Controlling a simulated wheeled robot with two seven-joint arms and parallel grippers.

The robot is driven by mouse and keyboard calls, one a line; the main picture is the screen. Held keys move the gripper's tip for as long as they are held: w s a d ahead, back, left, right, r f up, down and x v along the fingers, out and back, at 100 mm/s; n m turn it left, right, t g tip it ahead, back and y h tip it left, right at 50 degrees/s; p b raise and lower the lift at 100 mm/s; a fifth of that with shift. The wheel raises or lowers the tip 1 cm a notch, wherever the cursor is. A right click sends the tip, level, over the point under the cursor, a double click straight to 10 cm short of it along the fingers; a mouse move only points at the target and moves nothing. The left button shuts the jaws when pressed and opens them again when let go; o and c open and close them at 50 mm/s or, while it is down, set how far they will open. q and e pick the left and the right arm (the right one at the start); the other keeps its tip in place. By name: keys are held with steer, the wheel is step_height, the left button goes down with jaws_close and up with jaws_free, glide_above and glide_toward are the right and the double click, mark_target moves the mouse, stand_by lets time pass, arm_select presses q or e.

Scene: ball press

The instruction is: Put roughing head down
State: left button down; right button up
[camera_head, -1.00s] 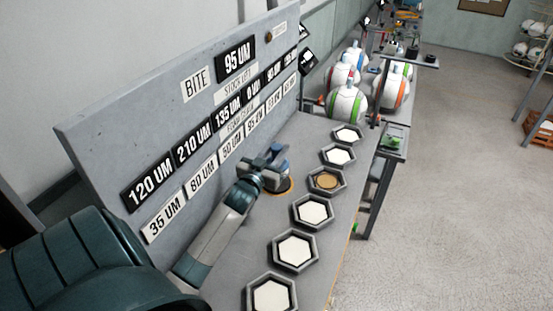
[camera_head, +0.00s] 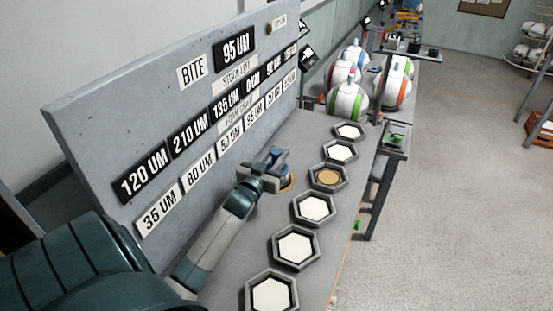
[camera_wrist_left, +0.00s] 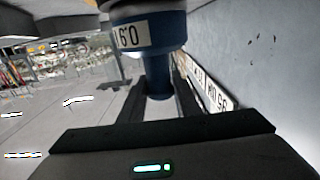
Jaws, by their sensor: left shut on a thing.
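The roughing head is most likely the blue tool (camera_wrist_left: 150,45) with a white label reading "0.9" or "6'0", seen close up in the left wrist view. My left gripper (camera_head: 270,172) is shut on its narrow blue stem. In the head view the blue head (camera_head: 277,155) shows at the gripper's tips, over the grey bench near the upright board. An orange-brown round edge (camera_head: 288,182) shows just under and beside the gripper. Whether the head touches the bench is hidden by the gripper. My right gripper is not in view.
A row of hexagonal trays lies along the bench's right edge; most hold white pads (camera_head: 314,208), one a tan pad (camera_head: 327,177). The labelled board (camera_head: 170,120) rises close on the left. Striped white balls (camera_head: 347,102) stand beyond the bench.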

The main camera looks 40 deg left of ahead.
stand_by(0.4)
arm_select(q)
steer(key=c, duration=1.3)
jaws_free()
steer(key=shift+s+d+p, duration=0.25)
steer(key=shift+s+p, duration=0.15)
steer(key=shift+s, duration=0.2)
steer(key=p+v, duration=0.4)
steer(key=v, duration=0.7)
steer(key=shift+w, duration=0.1)
